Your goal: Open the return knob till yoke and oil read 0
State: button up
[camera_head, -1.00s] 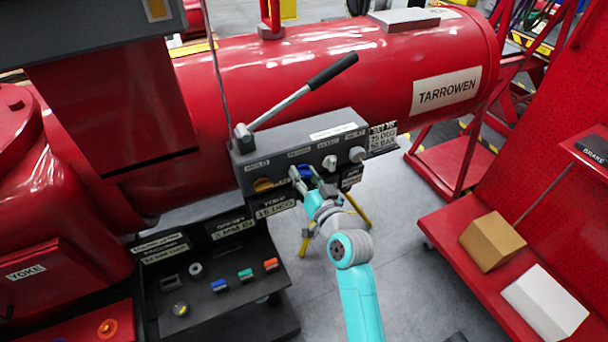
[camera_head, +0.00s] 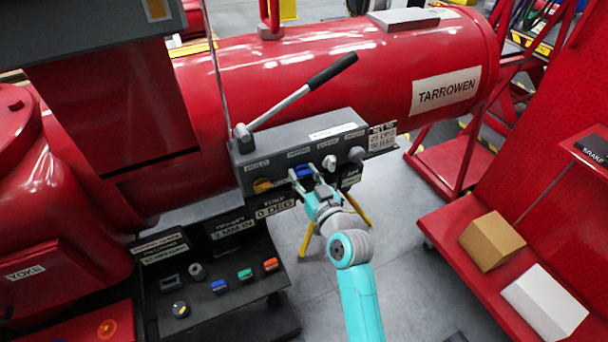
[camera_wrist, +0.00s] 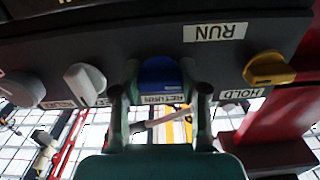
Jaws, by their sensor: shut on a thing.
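The blue return knob (camera_head: 304,171) is on the front of the grey control box. It also shows in the wrist view (camera_wrist: 160,74), above a label reading RETURN. My gripper (camera_head: 308,180) is shut on this knob, with one finger on each side in the wrist view (camera_wrist: 161,92). The yoke readout (camera_head: 276,207) below the box appears to read 0 DEG. The readout to its left (camera_head: 234,229) appears to read 1 MM; its small heading is too blurred to name. An oil reading cannot be told for sure.
A yellow HOLD knob (camera_head: 262,186) and a pale knob (camera_head: 329,163) flank the blue knob. A long black-handled lever (camera_head: 300,92) rises from the box. A lower panel (camera_head: 222,310) carries several coloured switches. Grey floor is clear to the right of it.

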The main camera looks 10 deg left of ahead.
jog(key=o, duration=1.2)
jog(key=shift+c, duration=0.2)
jog(key=v, duration=1.2)
jog(key=shift+d+f, duration=0.1)
